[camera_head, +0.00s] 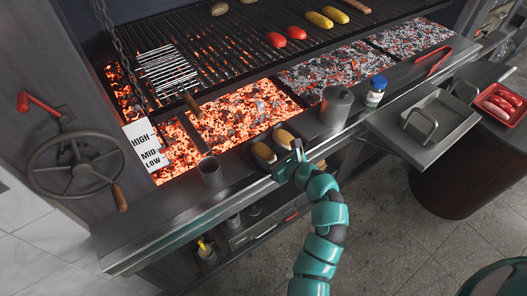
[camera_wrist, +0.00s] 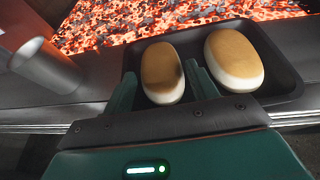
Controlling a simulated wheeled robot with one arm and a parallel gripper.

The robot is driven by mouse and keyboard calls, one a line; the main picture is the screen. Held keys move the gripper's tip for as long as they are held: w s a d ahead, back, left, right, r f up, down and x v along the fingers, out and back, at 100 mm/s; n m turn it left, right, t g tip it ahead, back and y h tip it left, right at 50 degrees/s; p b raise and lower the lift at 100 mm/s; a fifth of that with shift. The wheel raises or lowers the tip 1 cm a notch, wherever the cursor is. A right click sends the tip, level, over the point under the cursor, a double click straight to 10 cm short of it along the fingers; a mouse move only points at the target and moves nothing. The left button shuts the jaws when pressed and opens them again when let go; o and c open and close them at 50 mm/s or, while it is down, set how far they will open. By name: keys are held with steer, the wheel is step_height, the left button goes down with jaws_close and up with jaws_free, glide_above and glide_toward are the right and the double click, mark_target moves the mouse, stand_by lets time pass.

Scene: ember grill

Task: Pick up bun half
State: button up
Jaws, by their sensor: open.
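Two bun halves lie side by side in a dark tray (camera_wrist: 292,88) on the steel ledge in front of the grill. In the wrist view the left bun half (camera_wrist: 161,70) sits between my gripper's fingers and the right bun half (camera_wrist: 234,55) lies just beyond the right finger. Both have tan tops and pale sides. My gripper (camera_wrist: 160,92) is open, with its fingers reaching down on either side of the left bun half; whether they touch it I cannot tell. In the head view my gripper (camera_head: 286,154) covers part of the tray, and the left bun half (camera_head: 263,153) shows beside it.
Glowing coals (camera_head: 235,112) lie right behind the ledge. A metal cup (camera_head: 210,171) stands left of the tray; a steel canister (camera_head: 336,106) and blue-white jar (camera_head: 375,92) stand right. A steel tray with handles (camera_head: 440,117) is farther right. Red peppers and yellow corn lie on the grate.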

mark_target(263, 153)
steer(key=shift+x, duration=1.35)
steer(key=shift+c, duration=0.5)
steer(key=c, duration=0.5)
